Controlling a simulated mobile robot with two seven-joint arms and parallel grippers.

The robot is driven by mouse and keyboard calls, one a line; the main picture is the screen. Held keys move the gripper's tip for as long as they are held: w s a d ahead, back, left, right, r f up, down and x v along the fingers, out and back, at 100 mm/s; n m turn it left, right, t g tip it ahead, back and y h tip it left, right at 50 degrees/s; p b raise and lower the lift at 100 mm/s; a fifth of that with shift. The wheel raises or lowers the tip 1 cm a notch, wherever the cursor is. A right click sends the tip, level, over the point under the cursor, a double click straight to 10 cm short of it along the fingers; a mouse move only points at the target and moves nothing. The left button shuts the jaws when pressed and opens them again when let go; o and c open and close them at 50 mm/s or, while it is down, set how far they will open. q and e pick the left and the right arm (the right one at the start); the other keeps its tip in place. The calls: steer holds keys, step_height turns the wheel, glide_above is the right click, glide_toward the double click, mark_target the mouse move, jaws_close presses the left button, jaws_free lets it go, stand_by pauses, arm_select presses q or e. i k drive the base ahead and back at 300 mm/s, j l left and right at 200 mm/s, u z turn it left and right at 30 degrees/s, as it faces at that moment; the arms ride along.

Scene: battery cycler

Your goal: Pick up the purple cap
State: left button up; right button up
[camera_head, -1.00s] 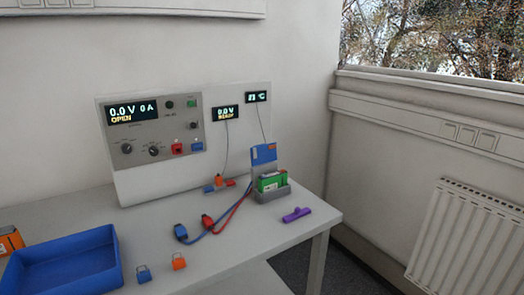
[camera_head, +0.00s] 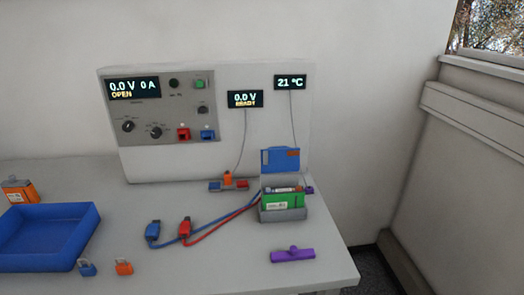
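The purple cap (camera_head: 293,255) lies on the table near its front right edge. It is a long flat bar with a small knob on top. It lies in front of the grey holder (camera_head: 284,214), which holds a green battery (camera_head: 284,200) and has a raised blue lid or panel (camera_head: 280,160) behind. Another small purple piece (camera_head: 309,190) shows beside the holder at its right. Neither of my grippers is in the picture.
A blue tray (camera_head: 92,226) stands at the left, with an orange object (camera_head: 19,192) behind it. Blue and orange padlocks (camera_head: 124,268) lie at the front. Blue and red cable plugs (camera_head: 153,234) lie mid-table. The cycler panel (camera_head: 163,106) stands at the back.

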mark_target(294, 254)
steer(key=i+l+u, duration=0.15)
steer(key=l+u, duration=0.65)
steer(key=l, duration=0.25)
steer(key=l+u, duration=0.4)
steer(key=l, duration=0.2)
steer(key=l+u, duration=0.4)
steer(key=l, duration=0.2)
steer(key=i+l+u, duration=0.2)
steer(key=l+u, duration=0.3)
steer(key=l, duration=0.2)
steer(key=i+l+u, duration=0.1)
steer(key=l+u, duration=0.4)
steer(key=l, duration=0.2)
steer(key=l+u, duration=0.5)
steer(key=l, duration=0.25)
steer(key=k+l+u, duration=0.25)
steer(key=l+u, duration=0.2)
steer(key=l, duration=0.25)
